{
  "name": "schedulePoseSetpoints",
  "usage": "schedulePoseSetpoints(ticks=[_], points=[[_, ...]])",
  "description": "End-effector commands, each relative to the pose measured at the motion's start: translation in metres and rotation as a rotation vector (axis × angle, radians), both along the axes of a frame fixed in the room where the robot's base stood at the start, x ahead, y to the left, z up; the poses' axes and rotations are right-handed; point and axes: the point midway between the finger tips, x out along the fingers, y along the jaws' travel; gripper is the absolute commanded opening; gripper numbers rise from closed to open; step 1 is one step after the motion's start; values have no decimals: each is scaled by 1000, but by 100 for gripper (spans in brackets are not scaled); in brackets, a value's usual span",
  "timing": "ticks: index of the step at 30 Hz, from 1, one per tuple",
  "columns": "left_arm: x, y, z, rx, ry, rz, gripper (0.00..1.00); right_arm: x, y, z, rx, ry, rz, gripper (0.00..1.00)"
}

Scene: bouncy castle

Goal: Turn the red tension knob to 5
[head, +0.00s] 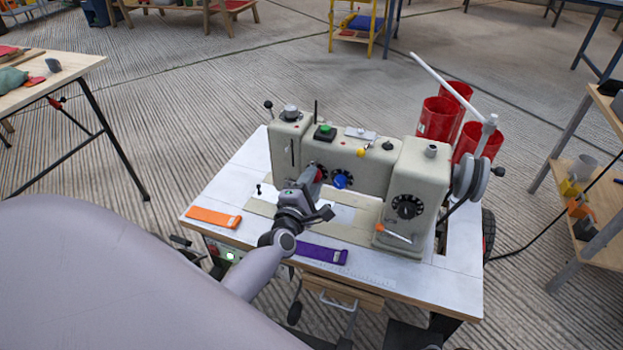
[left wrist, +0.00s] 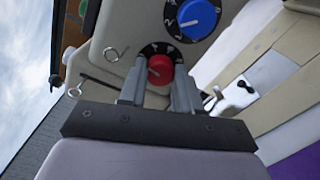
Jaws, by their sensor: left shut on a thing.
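The red tension knob (left wrist: 160,69) is on the front of the sewing machine, over a black dial with white marks, in the left wrist view. In the head view a bit of red (head: 320,174) shows at my left gripper (head: 308,182). In the left wrist view my left gripper (left wrist: 160,90) has its two grey fingers on either side of the knob and is shut on it. The dial numbers are too small to read surely. A blue knob (left wrist: 198,16) on its own dial sits beside it, and also shows in the head view (head: 340,182). My right gripper is not in view.
The cream sewing machine (head: 415,165) stands on a white table (head: 250,165). An orange strap (head: 213,217) and a purple strap (head: 321,253) lie near its front edge. Red cups (head: 437,119) stand behind. A lever (head: 394,236) juts out at the right.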

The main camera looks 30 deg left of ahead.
Motion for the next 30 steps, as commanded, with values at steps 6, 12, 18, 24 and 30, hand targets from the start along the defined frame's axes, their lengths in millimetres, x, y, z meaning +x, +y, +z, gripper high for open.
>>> schedulePoseSetpoints(ticks=[6, 12, 18, 24, 30], points=[[0, 0, 1, 202, 51, -1, 2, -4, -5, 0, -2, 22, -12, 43], [0, 0, 1, 387, 96, -1, 2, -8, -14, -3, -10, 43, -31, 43], [0, 0, 1, 571, 140, -1, 2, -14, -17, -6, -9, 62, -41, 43], [-1, 0, 0, 755, 184, -1, 2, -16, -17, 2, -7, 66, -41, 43], [0, 0, 0, 938, 228, -1, 2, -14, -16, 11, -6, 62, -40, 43]])
